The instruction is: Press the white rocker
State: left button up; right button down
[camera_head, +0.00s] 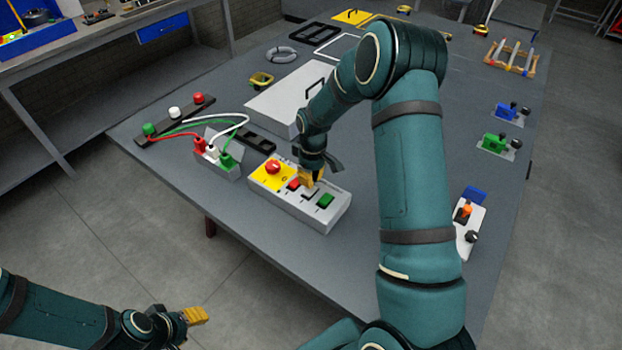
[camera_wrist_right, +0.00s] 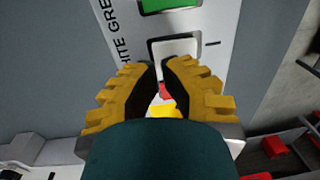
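The control box (camera_head: 312,217) lies on the grey table. It bears a red mushroom button (camera_head: 273,167) on a yellow panel, a red rocker (camera_head: 293,184), the white rocker (camera_head: 310,194) and a green rocker (camera_head: 325,201). My right gripper (camera_head: 308,184) points down over the box, at the white rocker and partly hiding it. In the right wrist view the fingertips (camera_wrist_right: 160,65) are nearly together and empty, overlapping the lower edge of the white rocker (camera_wrist_right: 176,47). I cannot tell whether they touch it. My left gripper (camera_head: 195,315) is low at the left, off the table.
A cable box (camera_head: 222,169) with red, white and green plugs stands left of the control box. A white case (camera_head: 285,100) lies behind. Blue (camera_head: 506,111) and green (camera_head: 495,143) fixtures sit at the right. The table's front edge is clear.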

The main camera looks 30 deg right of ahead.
dwell(0.3)
jog(key=r+p, duration=0.1)
jog(key=r, duration=0.1)
jog(key=r+p, duration=0.2)
jog(key=r, duration=0.1)
jog(key=shift+w+d, duration=0.2)
notch_tip(320, 180, up, 9)
jog(key=d, duration=0.1)
jog(key=shift+w+b, duration=0.2)
jog(key=shift+b, duration=0.2)
jog(key=shift+d, duration=0.1)
